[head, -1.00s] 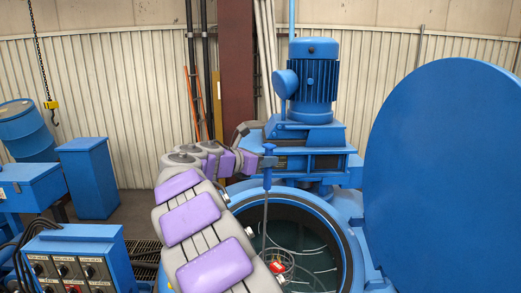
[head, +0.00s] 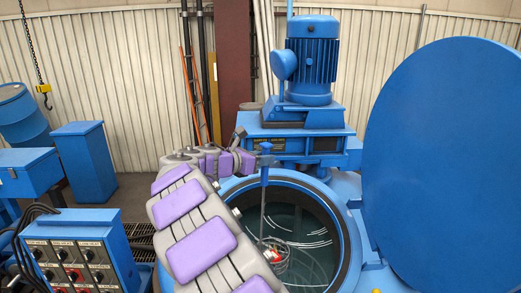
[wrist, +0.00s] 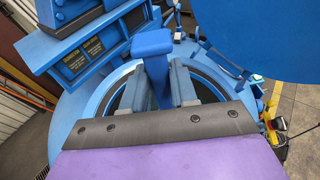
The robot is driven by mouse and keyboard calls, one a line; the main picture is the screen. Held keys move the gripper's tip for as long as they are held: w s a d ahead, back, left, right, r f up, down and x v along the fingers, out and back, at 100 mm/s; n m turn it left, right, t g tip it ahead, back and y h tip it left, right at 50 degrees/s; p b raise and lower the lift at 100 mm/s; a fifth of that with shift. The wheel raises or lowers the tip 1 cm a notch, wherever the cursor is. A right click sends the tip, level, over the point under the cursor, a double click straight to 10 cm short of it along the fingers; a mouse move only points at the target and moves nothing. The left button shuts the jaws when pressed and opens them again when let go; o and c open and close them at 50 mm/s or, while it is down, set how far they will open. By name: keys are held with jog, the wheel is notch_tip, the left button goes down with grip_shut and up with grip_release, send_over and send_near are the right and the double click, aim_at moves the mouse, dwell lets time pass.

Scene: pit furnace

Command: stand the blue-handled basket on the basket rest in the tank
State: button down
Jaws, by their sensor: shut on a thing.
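My gripper (head: 262,161) is shut on the blue handle (head: 265,149) of the basket, above the tank opening. In the wrist view, the T-shaped top of the handle (wrist: 152,45) stands up between the two fingers of my gripper (wrist: 160,88). A long thin rod runs down from the handle into the tank (head: 345,225). The round wire basket (head: 275,262) hangs low inside the tank, left of its middle, with small red and pale items in it. The basket rest cannot be made out, nor whether the basket touches anything.
A large round blue lid (head: 445,165) stands open at the right of the tank. A blue motor (head: 312,65) on its housing rises behind the opening. A control box (head: 75,250) stands at the lower left. The dark tank rim surrounds the rod.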

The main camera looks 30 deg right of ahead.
send_over(260, 250)
jog(key=f, duration=0.6)
jog(key=shift+a+f, duration=0.1)
jog(key=shift+a, duration=0.1)
jog(key=f, duration=0.2)
jog(key=d+f, duration=0.1)
jog(key=f, duration=0.1)
jog(key=shift+d+f, duration=0.15)
jog(key=shift+f, duration=0.15)
jog(key=f+b, duration=0.3)
jog(key=shift+a, duration=0.35)
notch_tip(260, 250, down, 23)
jog(key=b, duration=0.9)
jog(key=shift+f+b, duration=0.15)
jog(key=shift+b, duration=0.2)
jog(key=shift+f, duration=0.1)
jog(key=shift+c, duration=1.4)
grip_release()
